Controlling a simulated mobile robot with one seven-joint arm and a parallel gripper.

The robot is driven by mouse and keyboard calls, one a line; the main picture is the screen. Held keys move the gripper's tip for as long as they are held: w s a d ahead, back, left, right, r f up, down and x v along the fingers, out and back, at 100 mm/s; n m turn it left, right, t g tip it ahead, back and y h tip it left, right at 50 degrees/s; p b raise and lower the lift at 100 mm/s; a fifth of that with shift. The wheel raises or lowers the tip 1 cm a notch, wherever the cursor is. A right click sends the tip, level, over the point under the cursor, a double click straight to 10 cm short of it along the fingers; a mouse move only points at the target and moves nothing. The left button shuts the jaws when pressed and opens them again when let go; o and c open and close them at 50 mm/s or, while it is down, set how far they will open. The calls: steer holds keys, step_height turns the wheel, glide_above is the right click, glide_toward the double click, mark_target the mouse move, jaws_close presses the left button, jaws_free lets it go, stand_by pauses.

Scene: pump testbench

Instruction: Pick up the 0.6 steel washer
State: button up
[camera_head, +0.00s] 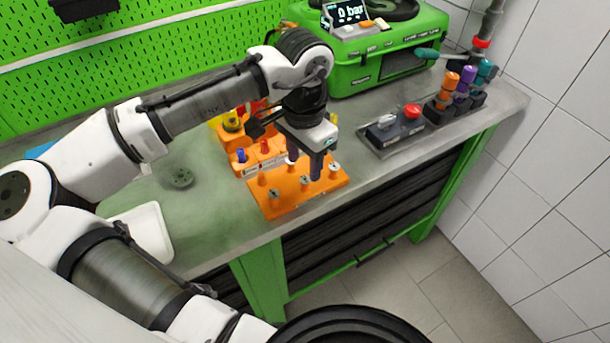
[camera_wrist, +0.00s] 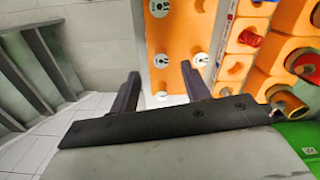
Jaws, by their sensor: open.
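An orange board (camera_head: 288,206) with several short posts bearing small washers lies on the bench. My gripper (camera_head: 303,170) is open, pointing down over the board. In the wrist view, a pale washer (camera_wrist: 160,60) shows between and beyond the open fingertips (camera_wrist: 159,70), with no visible contact. Another washer (camera_wrist: 159,8) is farther along the same row, and one more (camera_wrist: 202,59) is right of the right finger. The size markings are too small to read, so I cannot tell which is the 0.6 steel washer. My gripper hides part of the board in the head view.
An orange rack with coloured parts (camera_head: 264,147) stands directly behind the board. A green pump unit (camera_head: 385,65) is at the back. A grey tray with a red button box (camera_head: 411,112) lies right. A white tray (camera_head: 150,228) is left. The bench's front edge is close to the board.

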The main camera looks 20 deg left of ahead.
mark_target(305, 180)
steer(key=shift+w+f+p, duration=0.15)
steer(key=shift+f+p, duration=0.2)
steer(key=shift+f, duration=1.45)
steer(key=shift+f, duration=0.25)
steer(key=shift+c, duration=0.4)
jaws_close()
